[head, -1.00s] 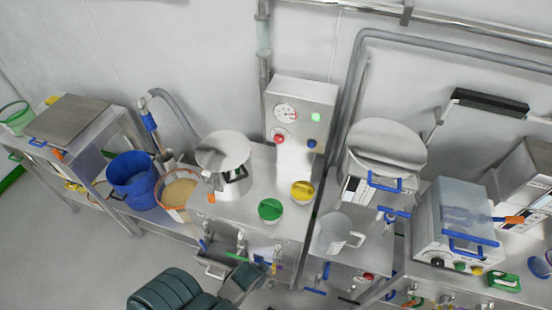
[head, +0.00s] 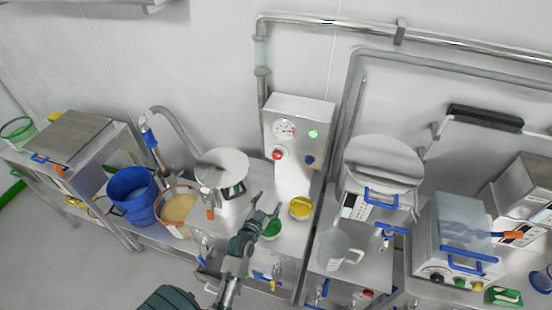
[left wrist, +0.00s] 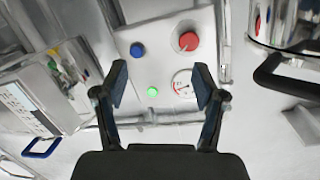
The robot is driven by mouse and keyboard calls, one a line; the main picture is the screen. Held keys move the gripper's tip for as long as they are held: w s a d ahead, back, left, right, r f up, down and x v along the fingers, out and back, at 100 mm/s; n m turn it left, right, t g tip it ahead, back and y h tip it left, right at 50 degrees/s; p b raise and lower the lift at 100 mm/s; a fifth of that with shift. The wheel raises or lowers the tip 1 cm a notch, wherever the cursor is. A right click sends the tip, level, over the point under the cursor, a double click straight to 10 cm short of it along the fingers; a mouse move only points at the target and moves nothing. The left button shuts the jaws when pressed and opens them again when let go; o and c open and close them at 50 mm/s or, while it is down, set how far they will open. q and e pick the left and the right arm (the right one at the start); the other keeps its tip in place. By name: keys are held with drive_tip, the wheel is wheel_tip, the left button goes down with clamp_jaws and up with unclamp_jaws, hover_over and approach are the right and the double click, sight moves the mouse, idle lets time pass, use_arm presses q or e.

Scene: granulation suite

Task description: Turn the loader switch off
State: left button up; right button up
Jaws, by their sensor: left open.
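A steel control box (head: 298,108) stands on the middle bench against the wall. Its face carries a round gauge (head: 284,129), a lit green lamp (head: 313,134), a red knob (head: 278,154) and a blue knob (head: 310,159). No label shows which is the loader switch. My left gripper (head: 266,203) is open and empty, below and in front of the box. In the left wrist view the fingers (left wrist: 160,82) point at the box face upside down, with the red knob (left wrist: 188,41), blue knob (left wrist: 137,49) and green lamp (left wrist: 152,91) beyond them. My right gripper is not in view.
A steel lidded pot (head: 222,165) stands left of the box. A green-lidded jar (head: 271,230) and a yellow-lidded jar (head: 300,208) stand on the bench near my left gripper.

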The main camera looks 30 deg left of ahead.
use_arm(q)
wheel_tip(320, 180, up, 3)
drive_tip(key=w+a+t+y, duration=0.1)
drive_tip(key=a+t+y, duration=0.1)
drive_tip(key=a, duration=0.1)
drive_tip(key=n, duration=0.1)
approach(277, 158)
drive_tip(key=shift+g, duration=0.3)
drive_tip(key=x, duration=0.6)
drive_tip(key=r+x, duration=0.1)
drive_tip(key=x, duration=0.2)
drive_tip(key=shift+d, duration=0.15)
drive_tip(key=shift+w+a+f, duration=0.1)
drive_tip(key=shift+w+a, duration=0.25)
drive_tip(key=shift+w, duration=0.05)
drive_tip(key=shift+a+f, duration=0.1)
drive_tip(key=shift+a, duration=0.1)
drive_tip(key=c, duration=0.5)
drive_tip(key=shift+d, duration=0.2)
drive_tip(key=c, duration=0.6)
drive_tip(key=shift+c, duration=0.2)
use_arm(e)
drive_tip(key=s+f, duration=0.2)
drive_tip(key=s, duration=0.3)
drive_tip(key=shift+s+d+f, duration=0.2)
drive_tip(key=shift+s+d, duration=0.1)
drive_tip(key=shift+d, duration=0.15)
